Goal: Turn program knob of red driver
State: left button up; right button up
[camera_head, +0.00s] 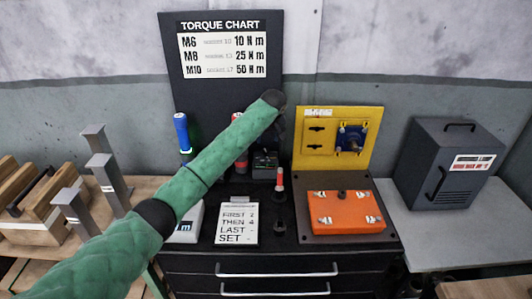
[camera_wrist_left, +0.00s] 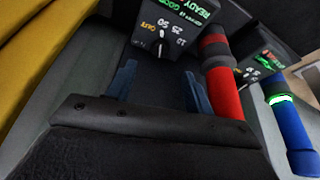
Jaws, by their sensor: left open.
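The red driver (camera_head: 238,119) stands upright at the back of the black bench, partly hidden behind my green left arm in the head view. Its red handle also shows in the left wrist view (camera_wrist_left: 222,82). Beside it is a dark control box (camera_wrist_left: 176,22) with a lit green READY GOOD readout and a round program knob (camera_wrist_left: 161,47) with a white pointer and number marks. The control box is small in the head view (camera_head: 264,164). My left gripper (camera_wrist_left: 158,88) has its two blue fingers apart, with nothing between them; the knob appears beyond them. My right gripper is not in view.
A blue driver (camera_wrist_left: 288,128) with a second control box (camera_wrist_left: 262,66) stands beside the red one. A yellow panel (camera_head: 311,149), an orange block (camera_head: 345,213) and a small red-topped tool (camera_head: 280,181) are on the bench. A torque chart board (camera_head: 223,85) stands behind.

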aim_at(266, 151)
pick_arm(q)
jog(key=shift+p+x, duration=1.45)
jog(key=shift+x, duration=2.5)
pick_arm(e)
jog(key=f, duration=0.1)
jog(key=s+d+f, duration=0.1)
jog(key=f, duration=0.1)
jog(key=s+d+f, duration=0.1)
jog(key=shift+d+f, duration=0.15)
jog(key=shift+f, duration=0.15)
pick_arm(q)
jog(key=shift+c, duration=0.2)
jog(key=c, duration=0.9)
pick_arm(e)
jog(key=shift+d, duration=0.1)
